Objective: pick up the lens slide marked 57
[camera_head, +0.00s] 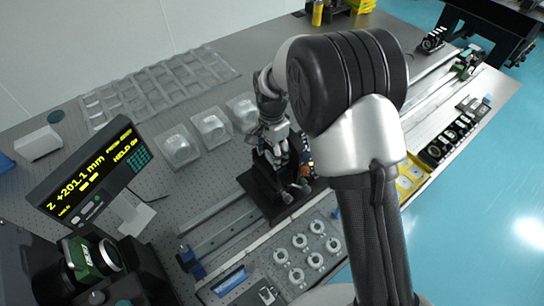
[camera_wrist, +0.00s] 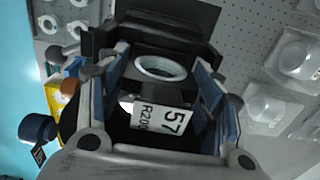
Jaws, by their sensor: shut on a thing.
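The lens slide marked 57 (camera_wrist: 165,118) is in the middle of the wrist view. Its white label reads 57 and R200, turned sideways, and a pale lens ring shows just beyond it. My gripper (camera_wrist: 160,72) has a blue-padded finger on each side of the slide and is shut on it. In the head view my gripper (camera_head: 288,172) points down over a black stand (camera_head: 262,190) on the rail. The slide is too small and too covered by my gripper to make out there. I cannot tell whether it touches the stand.
A display (camera_head: 90,180) reading Z +201.1 mm stands at the left. Clear plastic boxes (camera_head: 212,128) lie behind the rail (camera_head: 220,235). A grey tray of round white-ringed parts (camera_head: 298,240) is in front, and a yellow tray (camera_head: 411,178) is to the right.

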